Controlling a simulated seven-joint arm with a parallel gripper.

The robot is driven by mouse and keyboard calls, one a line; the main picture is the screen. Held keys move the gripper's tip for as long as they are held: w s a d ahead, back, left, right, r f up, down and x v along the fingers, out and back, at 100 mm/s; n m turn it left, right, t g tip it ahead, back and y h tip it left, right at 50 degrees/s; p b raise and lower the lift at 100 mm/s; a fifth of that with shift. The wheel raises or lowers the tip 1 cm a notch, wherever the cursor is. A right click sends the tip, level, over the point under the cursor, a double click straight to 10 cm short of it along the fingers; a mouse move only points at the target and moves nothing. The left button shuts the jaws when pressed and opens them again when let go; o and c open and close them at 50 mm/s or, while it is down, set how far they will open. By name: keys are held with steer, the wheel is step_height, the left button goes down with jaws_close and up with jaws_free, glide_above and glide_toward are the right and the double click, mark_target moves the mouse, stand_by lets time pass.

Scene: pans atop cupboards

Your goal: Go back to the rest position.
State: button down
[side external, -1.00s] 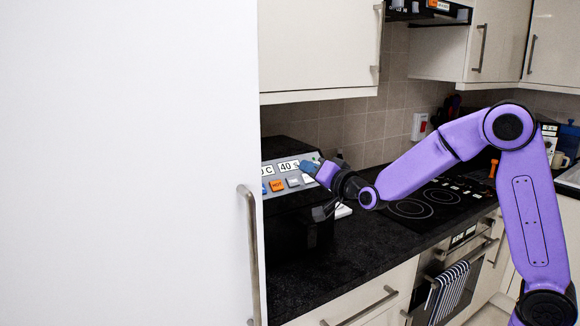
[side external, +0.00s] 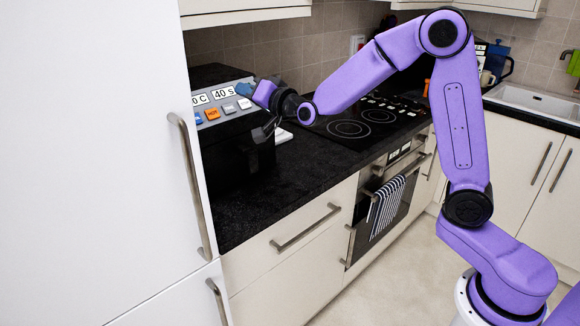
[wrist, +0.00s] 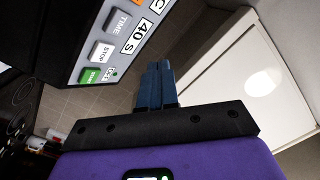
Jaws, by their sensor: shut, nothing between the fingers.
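My gripper (side external: 240,88) is at the front of the microwave's control panel (side external: 210,114), close to its right end, in the side view. Its blue fingers are together and empty in the wrist view (wrist: 160,62). The panel's display reads "40 S" and its buttons show beside the fingers in the wrist view (wrist: 118,38). I cannot tell whether the fingertips touch the panel. My purple arm reaches in from the right with its elbow raised over the worktop.
The tall white cupboard (side external: 85,150) stands at the left. The black worktop (side external: 285,180) is clear in front of the hob (side external: 350,128). The oven (side external: 390,200) with a striped towel (side external: 387,207) is below. A sink (side external: 535,100) is at the right.

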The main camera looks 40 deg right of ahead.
steer(key=s+a+f+n+g+y, duration=0.2)
steer(key=s+a+f+n+g, duration=0.15)
steer(key=s, duration=0.35)
steer(key=s+a+f+n+g+y, duration=0.1)
steer(key=s+a+f+n+g, duration=0.25)
steer(key=s, duration=0.35)
steer(key=s+a+f+n+g+y, duration=0.2)
steer(key=s+a+n+g, duration=0.15)
steer(key=s, duration=0.25)
steer(key=s+d+f+n+g+h, duration=0.2)
steer(key=s+d+n, duration=0.1)
steer(key=s, duration=0.5)
steer(key=s+d+f+n+g+h, duration=0.2)
steer(key=s+d, duration=0.3)
steer(key=s, duration=0.4)
steer(key=s+d+f+n+g+h, duration=0.1)
steer(key=s+d+f+n+g, duration=0.1)
steer(key=s, duration=0.6)
steer(key=d+n+g, duration=0.1)
steer(key=d+n, duration=0.1)
steer(key=shift+s+d+h, duration=0.3)
steer(key=shift+s+h, duration=0.1)
steer(key=shift+a+n, duration=0.1)
steer(key=shift+n, duration=0.15)
